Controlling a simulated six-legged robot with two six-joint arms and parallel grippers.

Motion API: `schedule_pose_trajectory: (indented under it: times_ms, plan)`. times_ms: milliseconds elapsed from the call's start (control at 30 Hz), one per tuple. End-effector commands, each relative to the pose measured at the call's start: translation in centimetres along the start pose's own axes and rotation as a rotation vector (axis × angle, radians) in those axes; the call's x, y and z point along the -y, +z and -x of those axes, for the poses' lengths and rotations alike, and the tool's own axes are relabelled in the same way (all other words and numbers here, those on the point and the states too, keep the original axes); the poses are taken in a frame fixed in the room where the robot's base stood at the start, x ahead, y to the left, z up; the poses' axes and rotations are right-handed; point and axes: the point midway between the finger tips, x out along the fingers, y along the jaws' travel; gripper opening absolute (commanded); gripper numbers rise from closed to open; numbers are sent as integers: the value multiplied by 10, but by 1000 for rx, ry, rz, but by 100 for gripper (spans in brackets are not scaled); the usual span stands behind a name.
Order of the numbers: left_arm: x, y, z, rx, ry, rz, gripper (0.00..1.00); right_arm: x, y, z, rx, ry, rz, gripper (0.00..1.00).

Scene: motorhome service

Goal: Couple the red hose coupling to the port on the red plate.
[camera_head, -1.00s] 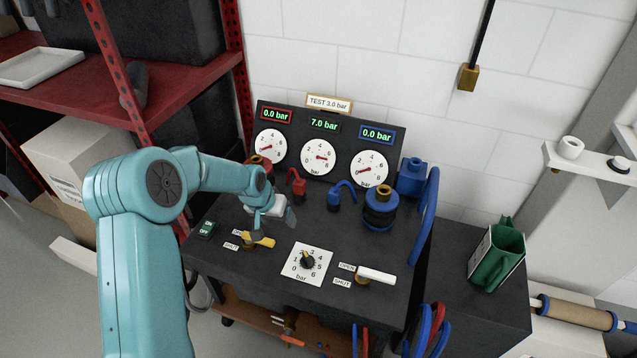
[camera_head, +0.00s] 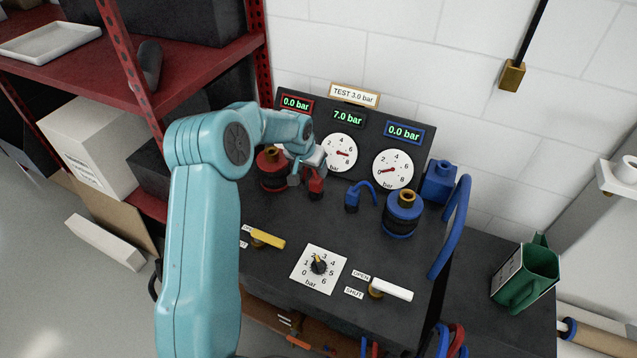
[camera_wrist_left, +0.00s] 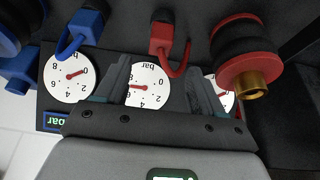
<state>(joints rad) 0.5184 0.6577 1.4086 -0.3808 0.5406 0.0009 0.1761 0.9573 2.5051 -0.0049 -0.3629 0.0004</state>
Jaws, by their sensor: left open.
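The red hose coupling (camera_head: 316,184) is a small red block with a short red hose, standing on the dark bench top below the gauges. In the left wrist view the red coupling (camera_wrist_left: 162,38) shows beyond the fingers, its hose curving beside it. A red cylinder with a black middle and brass fitting (camera_head: 270,170) stands to its left; in the wrist view this cylinder (camera_wrist_left: 244,58) is at the right. I cannot make out a red plate. My left gripper (camera_head: 303,178) is open and empty, close to the red coupling. My right gripper is not in view.
A gauge panel (camera_head: 368,150) stands behind. A blue coupling (camera_head: 352,198) and blue cylinder (camera_head: 402,217) are to the right. A yellow lever (camera_head: 267,238), pressure knob (camera_head: 319,267) and white lever (camera_head: 391,289) sit in front. A red shelf post (camera_head: 136,90) is at left.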

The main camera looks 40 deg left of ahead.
Motion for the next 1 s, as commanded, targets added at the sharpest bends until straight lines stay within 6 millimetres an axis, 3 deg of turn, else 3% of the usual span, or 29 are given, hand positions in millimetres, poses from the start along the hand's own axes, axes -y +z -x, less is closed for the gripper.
schedule_pose_trajectory:
  times_ms: [100,367,600,933,967,1000]
  plan:
    - [0,1,-25,2,1,-1,68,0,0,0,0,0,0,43]
    - [0,-1,-50,0,1,-3,68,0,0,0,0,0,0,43]
    - [1,-4,-88,0,3,-3,68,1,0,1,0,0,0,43]
    - [1,-5,-98,-1,2,-4,68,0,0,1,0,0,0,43]
    - [1,-5,-98,-1,2,-4,62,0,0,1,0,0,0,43]
    - [1,-5,-98,-1,2,-4,49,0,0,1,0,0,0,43]
